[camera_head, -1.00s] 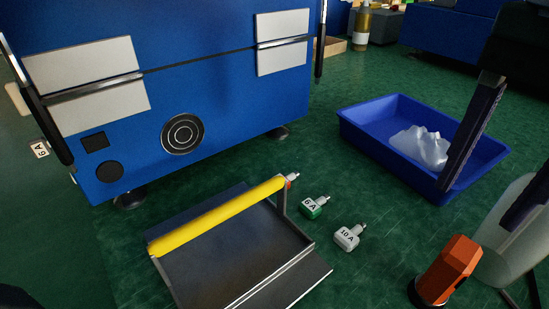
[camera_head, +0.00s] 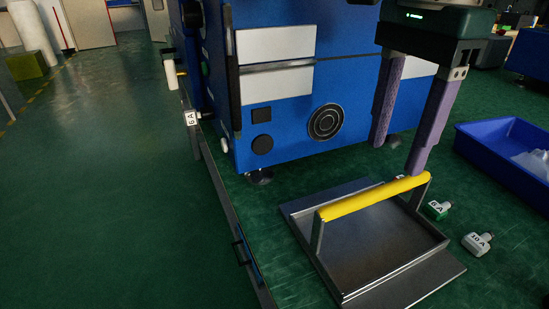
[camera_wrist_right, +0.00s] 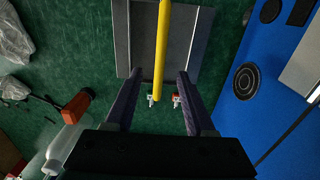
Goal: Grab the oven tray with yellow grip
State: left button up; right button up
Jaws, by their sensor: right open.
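The oven tray (camera_head: 375,246) is a grey metal tray lying on the green surface. My right gripper (camera_head: 397,158) hangs fingers-down at the right end of the grip, open and empty. Its nearer fingertip overlaps the bar in the head view; contact cannot be told. In the right wrist view the yellow grip (camera_wrist_right: 162,45) runs lengthwise between the two open fingers, with the tray (camera_wrist_right: 185,45) beneath. My left gripper is not in view.
A blue press (camera_head: 285,120) stands just behind the tray. White-topped connectors labelled 6 A (camera_head: 436,210) and 10 A (camera_head: 478,243) lie to its right. A blue bin (camera_head: 500,160) holding clear plastic is farther right. An orange-handled tool (camera_wrist_right: 76,106) shows in the wrist view.

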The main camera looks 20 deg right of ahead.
aim_at(381, 188)
notch_tip(381, 188, down, 3)
jog(key=shift+r, duration=0.2)
notch_tip(381, 188, down, 6)
jog(key=shift+a+r+b, duration=0.15)
jog(key=shift+r+b, duration=0.05)
jog(key=shift+b, duration=0.15)
jog(key=shift+c, duration=0.4)
grip_shut()
dwell(0.7)
